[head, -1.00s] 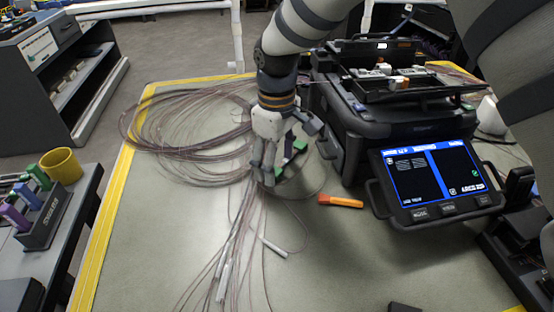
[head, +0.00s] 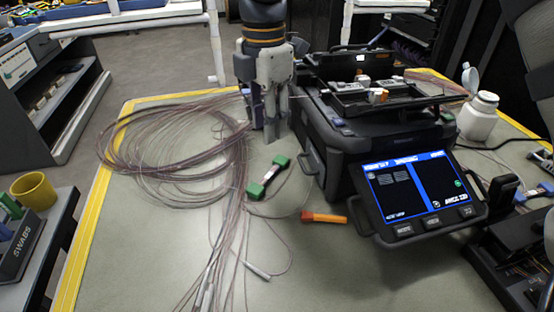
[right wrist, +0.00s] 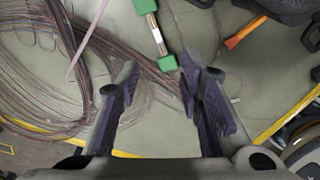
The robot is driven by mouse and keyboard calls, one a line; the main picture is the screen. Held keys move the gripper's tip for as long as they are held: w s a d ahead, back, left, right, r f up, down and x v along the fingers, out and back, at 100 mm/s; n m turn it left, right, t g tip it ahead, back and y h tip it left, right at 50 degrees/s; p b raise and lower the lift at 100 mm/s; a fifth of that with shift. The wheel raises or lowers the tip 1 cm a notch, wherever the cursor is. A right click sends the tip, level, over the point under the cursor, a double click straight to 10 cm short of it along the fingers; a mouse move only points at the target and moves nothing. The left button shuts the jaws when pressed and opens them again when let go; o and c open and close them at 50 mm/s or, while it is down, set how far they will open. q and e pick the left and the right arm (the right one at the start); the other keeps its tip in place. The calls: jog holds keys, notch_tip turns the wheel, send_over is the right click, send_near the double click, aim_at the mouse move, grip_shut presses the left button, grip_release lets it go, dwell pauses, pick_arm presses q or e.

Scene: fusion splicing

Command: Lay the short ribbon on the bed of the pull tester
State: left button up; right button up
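A short ribbon piece (head: 268,174) with a green block at each end lies at a slant on the mat, near the loose fibres. It also shows at the top of the right wrist view (right wrist: 155,33). My right gripper (head: 272,125) points down behind it, beside the left side of the splicer. In the right wrist view its two fingers (right wrist: 160,75) stand apart with nothing between them. A black device (head: 512,255) is cut off at the right edge; I cannot tell if it is the pull tester. My left gripper is not in view.
The black splicer (head: 385,150) with its lit screen (head: 420,188) stands right of centre. An orange tool (head: 323,217) lies in front of it. Coiled fibres (head: 165,140) cover the mat's left side. A white bottle (head: 480,117) stands at the back right.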

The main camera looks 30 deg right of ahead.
aim_at(272, 171)
jog(key=f+n, duration=0.1)
jog(key=f, duration=0.3)
jog(key=d+f+n, duration=0.1)
jog(key=f, duration=0.3)
jog(key=w+f+n+b, duration=0.1)
jog(key=f+n, duration=0.1)
jog(key=f, duration=0.2)
jog(key=shift+w+d+f, duration=0.1)
jog(key=shift+d, duration=0.2)
grip_shut()
